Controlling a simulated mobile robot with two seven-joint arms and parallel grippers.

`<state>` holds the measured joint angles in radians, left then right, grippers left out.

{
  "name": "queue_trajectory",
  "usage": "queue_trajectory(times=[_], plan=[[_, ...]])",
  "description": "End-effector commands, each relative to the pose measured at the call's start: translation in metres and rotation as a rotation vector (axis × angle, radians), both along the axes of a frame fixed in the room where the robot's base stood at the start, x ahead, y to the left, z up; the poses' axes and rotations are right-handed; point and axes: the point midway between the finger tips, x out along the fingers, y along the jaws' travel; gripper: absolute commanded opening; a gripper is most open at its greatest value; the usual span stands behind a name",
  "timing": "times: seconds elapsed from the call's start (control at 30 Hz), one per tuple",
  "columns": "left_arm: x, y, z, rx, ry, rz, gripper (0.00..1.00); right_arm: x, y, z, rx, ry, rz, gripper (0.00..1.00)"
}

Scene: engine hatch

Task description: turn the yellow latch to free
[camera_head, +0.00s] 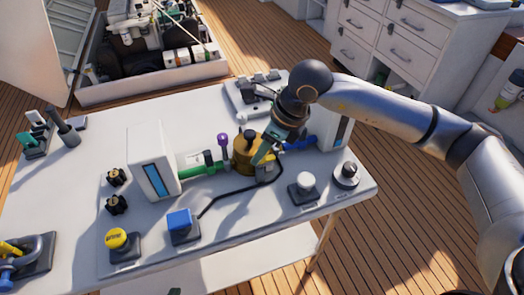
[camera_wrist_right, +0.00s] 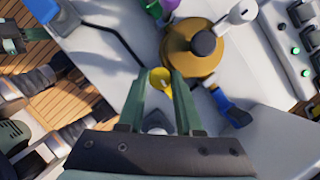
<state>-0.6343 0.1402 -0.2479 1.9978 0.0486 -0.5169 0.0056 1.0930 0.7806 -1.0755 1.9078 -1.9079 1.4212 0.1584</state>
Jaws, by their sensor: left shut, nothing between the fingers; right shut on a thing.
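The small round yellow latch (camera_wrist_right: 160,78) shows in the right wrist view between the fingertips of my right gripper (camera_wrist_right: 162,88), beside a brass housing with a dark cap (camera_wrist_right: 192,62). My right gripper (camera_head: 262,156) is shut on it. In the head view, the gripper is at the front right of the brass housing (camera_head: 243,158) and the latch is hidden or too small to make out. My left gripper is shut and empty; only a dark green tip (camera_head: 175,291) shows at the bottom edge of the head view.
A green pipe (camera_head: 200,171) and a white box (camera_head: 152,165) are left of the housing. A blue block (camera_head: 180,221), a yellow button (camera_head: 116,238) and a white knob (camera_head: 305,181) line the front.

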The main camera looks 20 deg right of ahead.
Motion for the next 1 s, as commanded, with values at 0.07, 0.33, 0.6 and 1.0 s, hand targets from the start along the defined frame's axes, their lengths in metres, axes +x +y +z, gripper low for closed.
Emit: queue_trajectory(times=[0.07, 0.33, 0.6, 1.0], plan=[[0.0022, -0.0006, 0.0012, -0.001, -0.006, -0.002, 0.00, -0.0002, -0.0009, -0.0010, -0.004, 0.002, -0.016, 0.00], [0.0044, -0.0013, 0.0028, -0.002, -0.010, -0.003, 0.00, -0.0003, -0.0010, -0.0004, -0.004, 0.003, -0.033, 0.00], [0.0035, -0.0013, 0.0015, 0.000, -0.008, -0.004, 0.00, -0.0004, -0.0009, -0.0005, -0.004, 0.003, -0.031, 0.39], [0.0024, -0.0011, -0.0005, 0.001, -0.004, -0.004, 0.00, -0.0004, -0.0003, -0.0003, -0.002, 0.002, -0.030, 0.64]])
